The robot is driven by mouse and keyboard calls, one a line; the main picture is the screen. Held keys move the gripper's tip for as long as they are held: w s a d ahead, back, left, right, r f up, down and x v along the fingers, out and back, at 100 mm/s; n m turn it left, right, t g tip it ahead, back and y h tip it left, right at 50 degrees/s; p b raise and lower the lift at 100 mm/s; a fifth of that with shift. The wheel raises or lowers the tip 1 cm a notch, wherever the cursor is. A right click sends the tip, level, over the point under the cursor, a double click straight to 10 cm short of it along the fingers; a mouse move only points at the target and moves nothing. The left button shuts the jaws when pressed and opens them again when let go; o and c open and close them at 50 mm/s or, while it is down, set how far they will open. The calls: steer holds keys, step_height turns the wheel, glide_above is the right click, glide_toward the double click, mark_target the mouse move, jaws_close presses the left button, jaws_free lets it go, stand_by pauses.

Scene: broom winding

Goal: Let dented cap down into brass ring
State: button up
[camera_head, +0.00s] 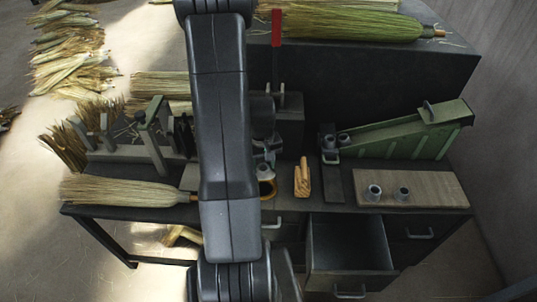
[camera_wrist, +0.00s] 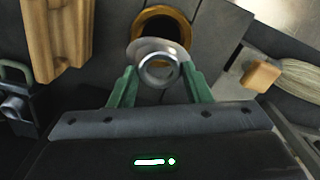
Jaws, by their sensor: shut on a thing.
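My gripper (camera_wrist: 159,87) is shut on a silvery metal cap (camera_wrist: 153,48) with a round collar, held between two green fingers in the wrist view. A brass ring (camera_wrist: 184,20) lies just beyond it around a dark opening. The cap overlaps the near part of the ring in that view. In the head view the cap (camera_head: 265,172) shows small beside my arm, over or at the brass ring (camera_head: 267,196) on the bench. I cannot tell whether they touch. The dent is not clearly visible, and my arm hides part of the area.
A grooved wooden block (camera_head: 302,178) stands right of the ring. A green sloped fixture (camera_head: 410,132) stands behind. A drawer (camera_head: 350,258) hangs open in front. A broom (camera_head: 120,190) lies left.

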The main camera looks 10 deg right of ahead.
steer(key=shift+s+a+f+b, duration=0.2)
steer(key=shift+f+b, duration=0.15)
steer(key=shift+f, duration=0.15)
steer(key=shift+d+f+b, duration=0.1)
steer(key=shift+f+b, duration=1.45)
steer(key=shift+f, duration=1.1)
steer(key=o, duration=1)
step_height(320, 180, up, 8)
steer(key=p, duration=0.4)
steer(key=shift+p, duration=0.35)
steer(key=shift+f, duration=0.15)
